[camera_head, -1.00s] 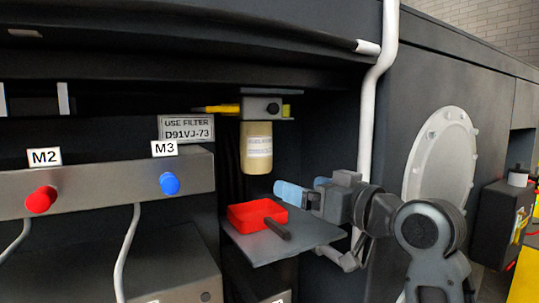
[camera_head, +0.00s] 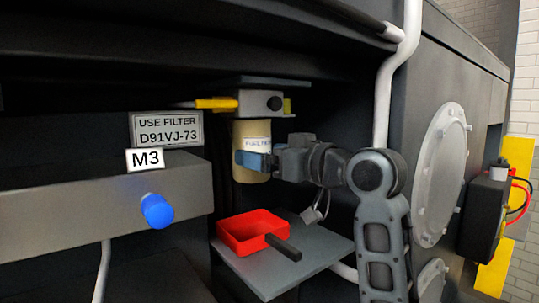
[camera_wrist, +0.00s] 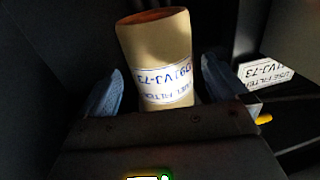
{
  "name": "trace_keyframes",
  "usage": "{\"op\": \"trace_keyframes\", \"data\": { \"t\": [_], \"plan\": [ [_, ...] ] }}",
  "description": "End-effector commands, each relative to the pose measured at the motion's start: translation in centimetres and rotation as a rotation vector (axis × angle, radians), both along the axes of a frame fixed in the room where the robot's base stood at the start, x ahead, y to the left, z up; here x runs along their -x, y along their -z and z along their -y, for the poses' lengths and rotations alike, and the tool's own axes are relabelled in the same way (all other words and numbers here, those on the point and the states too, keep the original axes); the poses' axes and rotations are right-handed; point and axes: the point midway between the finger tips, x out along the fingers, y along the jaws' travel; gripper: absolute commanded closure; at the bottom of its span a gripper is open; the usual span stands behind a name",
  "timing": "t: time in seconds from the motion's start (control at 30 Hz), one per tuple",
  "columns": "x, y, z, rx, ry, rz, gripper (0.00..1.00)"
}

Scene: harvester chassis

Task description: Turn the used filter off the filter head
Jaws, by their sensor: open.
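The used filter (camera_head: 250,137) is a tan cylinder with a white label, hanging upright under the grey filter head (camera_head: 257,103). My gripper (camera_head: 256,161) is at the filter's height, reaching in from the right with a blue finger across its front. In the wrist view the filter (camera_wrist: 157,60) stands between the two blue fingertips of my gripper (camera_wrist: 158,84), with a dark gap beside the left finger. The fingers are open around it. The label reads in part "FUEL FILTER" and "D91VJ-73". The far finger is hidden in the head view.
A red tray (camera_head: 250,232) with a dark handle sits on a grey shelf (camera_head: 310,262) below the filter. A yellow-handled part (camera_head: 217,103) sticks out left of the head. A sign (camera_head: 166,129) reads "USE FILTER D91VJ-73". A white pipe (camera_head: 384,90) runs down at right.

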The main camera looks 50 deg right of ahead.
Motion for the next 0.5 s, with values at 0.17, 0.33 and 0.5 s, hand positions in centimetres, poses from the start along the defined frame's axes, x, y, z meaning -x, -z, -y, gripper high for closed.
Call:
{"op": "trace_keyframes", "data": {
  "t": [0.17,0.33,0.5],
  "plan": [
    [-2.8,-0.1,0.2,-0.001,-0.002,-0.003,0.0],
    [-4.8,-0.1,0.4,0.0,-0.002,-0.001,0.0],
    [-5.7,0.0,0.6,0.0,0.0,-0.001,0.0]
  ]
}}
